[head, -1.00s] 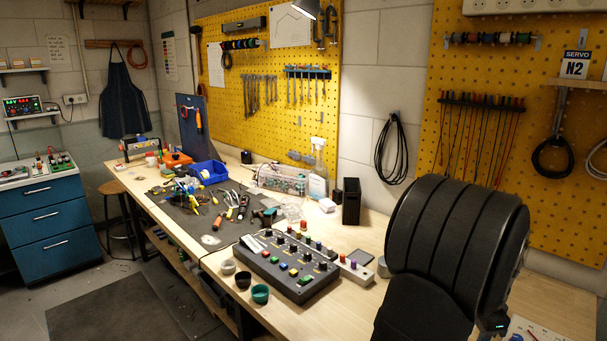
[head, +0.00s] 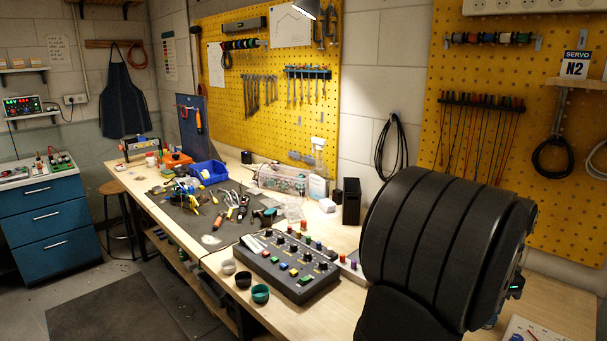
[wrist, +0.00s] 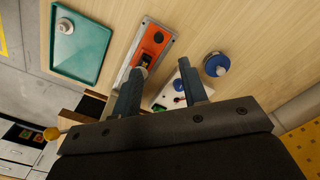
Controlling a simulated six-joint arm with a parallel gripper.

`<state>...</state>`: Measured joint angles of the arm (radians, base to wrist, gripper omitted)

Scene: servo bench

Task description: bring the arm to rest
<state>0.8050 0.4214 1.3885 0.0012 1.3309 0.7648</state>
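My gripper (wrist: 163,88) shows in the wrist view with its two fingers apart and nothing between the tips. It hangs over the wooden bench top (wrist: 230,25). Beyond the fingers are an orange panel (wrist: 153,48) with a dark button and a lever, and a white switch box (wrist: 186,75), partly hidden by the right finger. In the head view a large black part of my arm fills the lower right and hides the bench behind it. My gripper is not visible there.
A teal tray (wrist: 57,53) and a blue round knob (wrist: 216,64) lie near the fingers. In the head view, a black control console (head: 288,265), cups (head: 260,294) and a black bin (head: 351,202) stand left of my arm. Tools cover the dark mat (head: 190,222).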

